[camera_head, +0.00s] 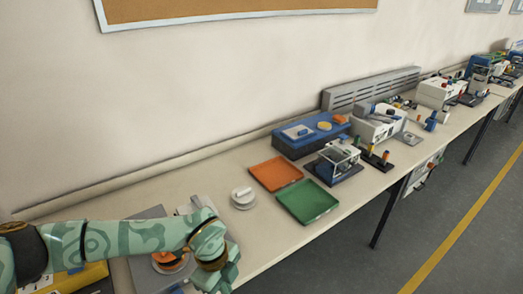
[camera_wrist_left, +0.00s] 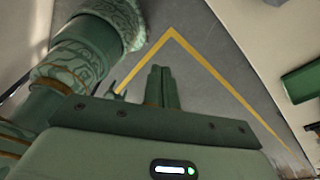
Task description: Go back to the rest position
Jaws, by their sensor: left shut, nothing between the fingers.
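My left arm comes in from the left in the head view, over the near end of the bench. Its gripper (camera_head: 229,276) hangs at the front edge of the bench, with its fingertips hard to make out there. In the left wrist view the two fingers of the left gripper (camera_wrist_left: 162,82) are side by side, shut and empty, above the grey floor. My right gripper does not show in either view.
The long bench (camera_head: 262,226) runs to the far right along the wall. An orange tray (camera_head: 275,173), a green tray (camera_head: 307,201), a white round device (camera_head: 243,198) and a blue device (camera_head: 311,134) stand on it. Grey floor (camera_head: 420,225) lies open in front.

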